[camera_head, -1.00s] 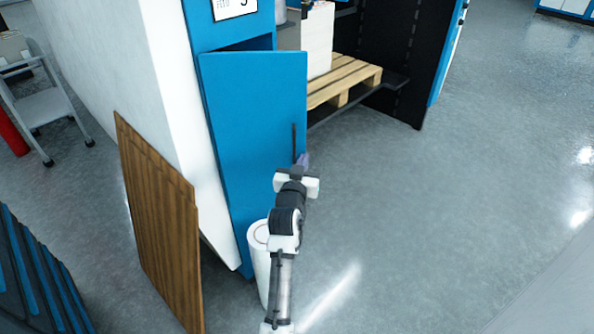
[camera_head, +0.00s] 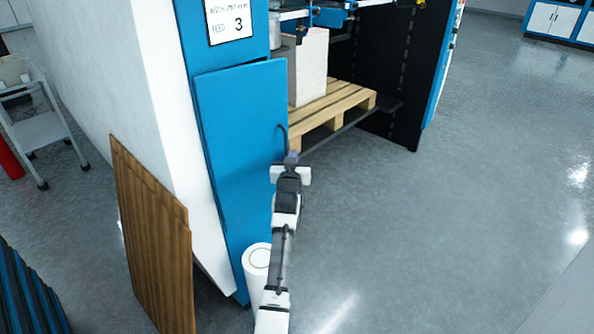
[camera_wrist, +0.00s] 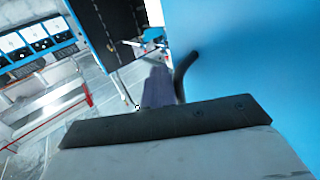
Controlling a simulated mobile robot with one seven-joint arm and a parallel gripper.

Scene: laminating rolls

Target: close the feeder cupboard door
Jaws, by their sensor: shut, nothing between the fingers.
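The feeder cupboard door (camera_head: 240,135) is a blue panel on the front of the blue and white machine. In the head view it looks nearly flush with the frame, with a thin dark line along its top; I cannot tell if it is fully closed. Its dark curved handle (camera_head: 282,140) is at the right edge. My gripper (camera_head: 291,157) is shut and empty beside that edge, near the handle's lower end. In the wrist view the door (camera_wrist: 250,60) fills the right side, the handle (camera_wrist: 184,75) stands out from it, and my gripper (camera_wrist: 158,88) is beside the handle.
A white roll (camera_head: 257,262) stands on the floor below the door. A brown wooden board (camera_head: 155,235) leans at the left. A wooden pallet (camera_head: 335,108) with a white stack (camera_head: 308,68) is right of the door. Open floor (camera_head: 480,210) lies to the right.

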